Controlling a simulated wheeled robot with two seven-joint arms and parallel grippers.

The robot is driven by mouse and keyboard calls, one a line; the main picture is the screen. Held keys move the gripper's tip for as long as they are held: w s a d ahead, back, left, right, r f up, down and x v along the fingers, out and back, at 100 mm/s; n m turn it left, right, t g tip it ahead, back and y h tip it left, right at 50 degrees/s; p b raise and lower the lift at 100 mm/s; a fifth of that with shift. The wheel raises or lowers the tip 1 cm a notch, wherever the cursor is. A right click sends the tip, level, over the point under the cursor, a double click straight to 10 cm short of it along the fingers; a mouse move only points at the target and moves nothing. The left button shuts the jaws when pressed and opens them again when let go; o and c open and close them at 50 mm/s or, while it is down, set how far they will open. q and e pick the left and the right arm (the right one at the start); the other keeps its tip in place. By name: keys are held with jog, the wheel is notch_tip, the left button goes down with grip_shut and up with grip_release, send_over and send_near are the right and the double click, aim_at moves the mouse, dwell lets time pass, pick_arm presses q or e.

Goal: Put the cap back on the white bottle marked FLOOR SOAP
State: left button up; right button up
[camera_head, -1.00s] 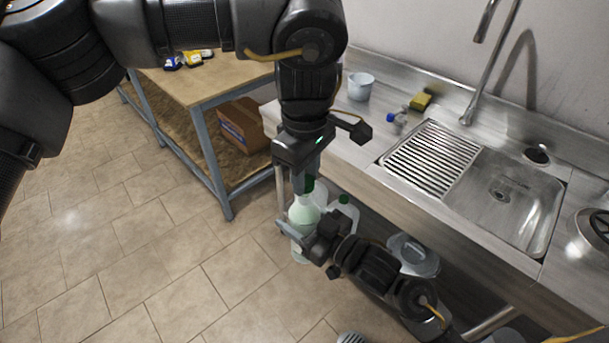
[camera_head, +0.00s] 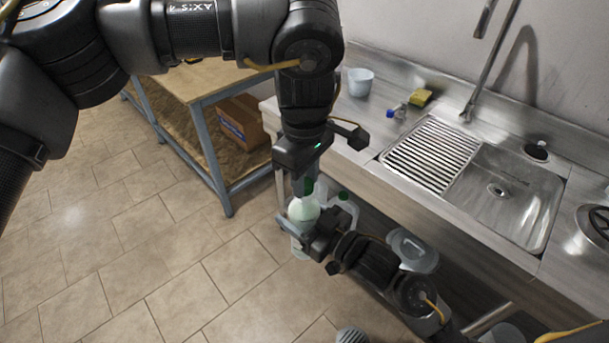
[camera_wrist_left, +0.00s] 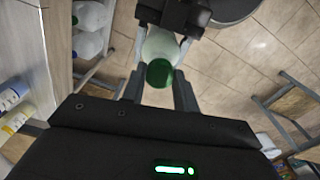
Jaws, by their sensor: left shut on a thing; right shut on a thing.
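The white bottle (camera_head: 303,208) is upright in front of the counter, and its label cannot be read here. My right gripper (camera_head: 304,232) is shut on its body from the side. My left gripper (camera_head: 299,187) points down from above and is shut on the green cap (camera_wrist_left: 159,73). In the left wrist view the cap is between the fingers, in line with the bottle (camera_wrist_left: 160,46) beyond it. The cap is at the bottle's mouth, but the fingers hide the join, so I cannot tell whether it is seated.
Another jug with a green cap (camera_head: 343,207) stands close behind on a low shelf. The steel sink counter (camera_head: 375,172) is to the right, with a white cup (camera_head: 360,82) and yellow sponge (camera_head: 421,98). A wooden table (camera_head: 205,82) stands behind. Floor at left is clear.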

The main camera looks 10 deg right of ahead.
pick_arm(q)
jog(key=shift+f, duration=0.45)
jog(key=m, duration=0.5)
jog(key=shift+m, duration=0.3)
jog(key=m, duration=0.4)
jog(key=o, duration=0.9)
jog(key=shift+a, duration=0.1)
